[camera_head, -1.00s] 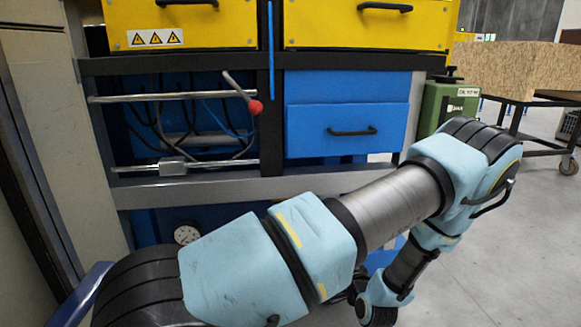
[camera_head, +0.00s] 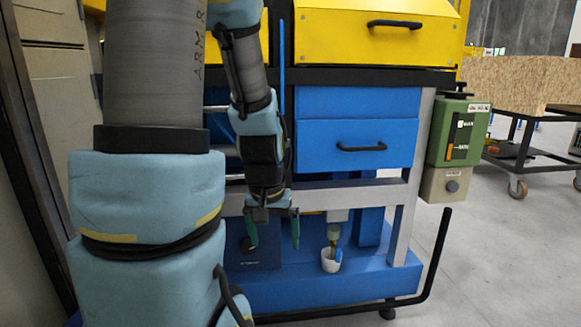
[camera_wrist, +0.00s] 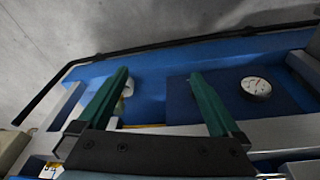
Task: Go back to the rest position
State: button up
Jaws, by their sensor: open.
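My gripper (camera_head: 272,238) hangs from my raised arm in front of the blue machine frame (camera_head: 385,268) in the head view. Its two green fingers point down, apart and empty. In the wrist view my gripper (camera_wrist: 158,92) also shows spread fingers with nothing between them. They are over the blue lower part of the machine. No copper tube can be made out in either view. My upper arm covers the left part of the machine in the head view.
A white cup (camera_head: 331,260) is on the blue base under a brass fitting. A round gauge (camera_wrist: 256,87) shows in the wrist view. A green box (camera_head: 459,130) is at the machine's right side, and a black rail (camera_head: 438,250) runs around the front. Open floor lies to the right.

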jog(key=s+a+r+n, duration=0.1)
jog(key=s+a+r, duration=0.2)
jog(key=s+a, duration=0.1)
jog(key=w+d+p+v, duration=0.1)
jog(key=w+p+v, duration=0.2)
jog(key=p+v, duration=1.3)
jog(key=w+d+r+p+v, duration=0.1)
jog(key=w+p+v, duration=0.2)
jog(key=p+v, duration=1.4)
jog(key=shift+w+d+r+g+y+p, duration=0.35)
jog(key=shift+w+d+p, duration=0.2)
jog(key=shift+p, duration=0.6)
